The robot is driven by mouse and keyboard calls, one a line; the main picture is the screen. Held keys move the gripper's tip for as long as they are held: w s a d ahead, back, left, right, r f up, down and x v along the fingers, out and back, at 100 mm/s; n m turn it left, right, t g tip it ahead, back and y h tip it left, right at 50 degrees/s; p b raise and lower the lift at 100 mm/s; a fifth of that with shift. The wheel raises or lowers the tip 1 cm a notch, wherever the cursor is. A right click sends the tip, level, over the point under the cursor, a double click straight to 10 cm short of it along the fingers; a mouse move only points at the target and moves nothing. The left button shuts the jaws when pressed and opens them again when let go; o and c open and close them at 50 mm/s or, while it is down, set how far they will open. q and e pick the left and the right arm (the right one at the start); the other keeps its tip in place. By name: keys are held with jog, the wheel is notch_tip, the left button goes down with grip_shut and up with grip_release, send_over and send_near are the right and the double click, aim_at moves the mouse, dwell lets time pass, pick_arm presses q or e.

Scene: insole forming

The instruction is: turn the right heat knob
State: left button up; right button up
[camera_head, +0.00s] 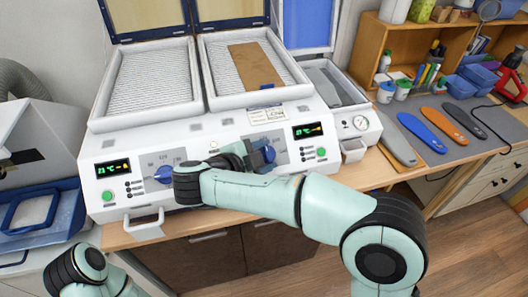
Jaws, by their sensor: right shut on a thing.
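The insole forming machine (210,132) stands on the bench with two open heating trays. The right heat knob (269,153) is blue and sits on the front panel, partly covered by my gripper. My right gripper (258,156) is shut on the right heat knob, its arm reaching in from the lower right. The left heat knob (163,174) is blue and free. The right display (307,131) and left display (112,168) both glow green. My left arm shows at the lower left, but its gripper is out of view.
A brown sheet (254,66) lies in the right tray (292,92); the left tray (150,80) looks empty. A pressure gauge (360,123) is at the machine's right. Several insoles (422,132) lie on the bench to the right, near blue bins and a wooden shelf.

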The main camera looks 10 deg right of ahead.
jog(key=shift+w+r+m+g, duration=0.1)
jog(key=shift+m+g, duration=0.4)
jog(key=shift+g, duration=0.1)
jog(key=o, duration=1.1)
jog(key=shift+c, duration=0.2)
jog(key=v, duration=1.3)
jog(key=shift+p, duration=0.4)
jog(key=shift+a, duration=0.1)
